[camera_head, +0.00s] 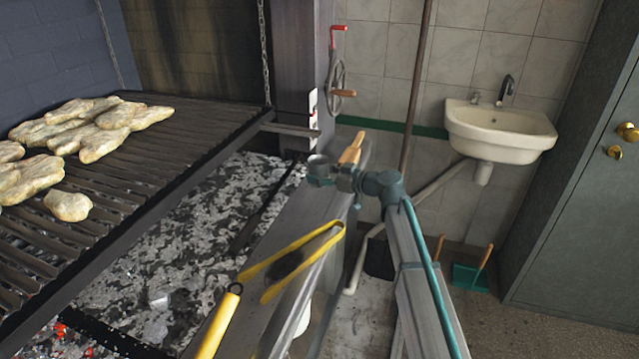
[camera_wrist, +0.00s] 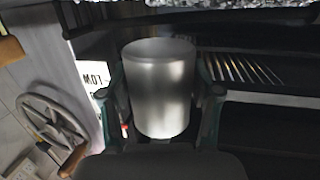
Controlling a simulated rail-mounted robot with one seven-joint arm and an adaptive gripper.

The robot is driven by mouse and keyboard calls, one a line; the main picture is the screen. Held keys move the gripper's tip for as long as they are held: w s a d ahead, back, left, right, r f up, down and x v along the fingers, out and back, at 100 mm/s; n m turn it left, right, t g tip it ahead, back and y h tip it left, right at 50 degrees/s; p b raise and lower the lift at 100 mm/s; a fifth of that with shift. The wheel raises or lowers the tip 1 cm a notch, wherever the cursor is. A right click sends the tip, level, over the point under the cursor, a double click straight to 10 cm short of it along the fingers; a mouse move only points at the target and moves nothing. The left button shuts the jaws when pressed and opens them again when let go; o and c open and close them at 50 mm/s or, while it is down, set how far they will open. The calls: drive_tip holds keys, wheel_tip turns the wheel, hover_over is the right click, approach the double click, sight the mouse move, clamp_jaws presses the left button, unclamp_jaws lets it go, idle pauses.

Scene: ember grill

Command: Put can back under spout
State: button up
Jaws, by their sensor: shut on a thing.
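A plain metal can (camera_wrist: 162,90) fills the middle of the wrist view, between the two fingers of my gripper (camera_wrist: 162,108), which is shut on it. In the head view my gripper (camera_head: 322,172) is beyond the grey ledge, near the post at the grill's right end. The can is small there and hard to separate from the gripper. A narrow grey bar (camera_head: 290,129) juts right from the grate's corner, above and left of my gripper. I cannot tell whether this bar is the spout. What lies inside the can is not visible.
The grill grate (camera_head: 190,145) holds several pale pieces of food. Yellow tongs (camera_head: 290,262) lie on the ledge, near a yellow handle (camera_head: 217,325). A crank wheel (camera_head: 335,75) and a white LOW plate (camera_wrist: 92,85) are close by. The sink (camera_head: 500,130) is farther right.

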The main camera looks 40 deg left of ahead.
sight(320, 193)
drive_tip(key=shift+w+a+f, duration=0.25)
drive_tip(key=shift+f, duration=0.05)
wheel_tip(320, 193, down, 3)
drive_tip(key=shift+w+a+f, duration=0.1)
drive_tip(key=shift+a, duration=0.05)
drive_tip(key=shift+f, duration=0.2)
drive_tip(key=shift+f, duration=0.2)
drive_tip(key=o, duration=1.2)
drive_tip(key=shift+r, duration=0.25)
